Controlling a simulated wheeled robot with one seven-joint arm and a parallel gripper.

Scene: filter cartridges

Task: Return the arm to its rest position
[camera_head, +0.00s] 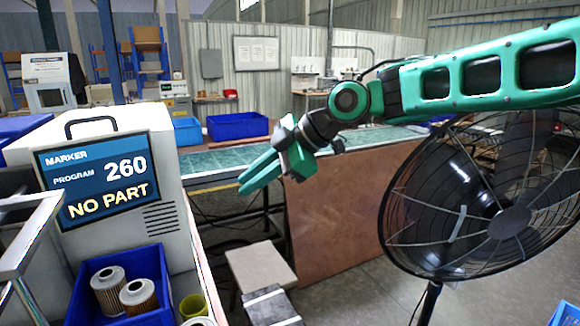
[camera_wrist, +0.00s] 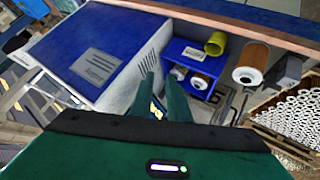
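My arm, green with black joints, reaches in from the upper right of the head view. My gripper (camera_head: 246,180) hangs in the air at the middle of the head view, its green fingers pointing down and left. It also shows in the wrist view (camera_wrist: 162,80), where a narrow gap lies between the two fingers. I see nothing held between them. The gripper is clear of the blue bin (camera_head: 77,305), where white and tan filter cartridges (camera_head: 139,295) stand upright. The marker machine (camera_head: 97,182) is at the left, and its screen reads "PROGRAM 260, NO PART".
A black fan (camera_head: 510,221) stands below my arm at the right. A green-topped bench (camera_head: 215,163) with a brown panel (camera_head: 335,215) is behind the gripper. Another cartridge (camera_wrist: 250,62) and a yellow cup (camera_wrist: 215,43) show in the wrist view. Blue crates (camera_head: 238,125) sit at the back.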

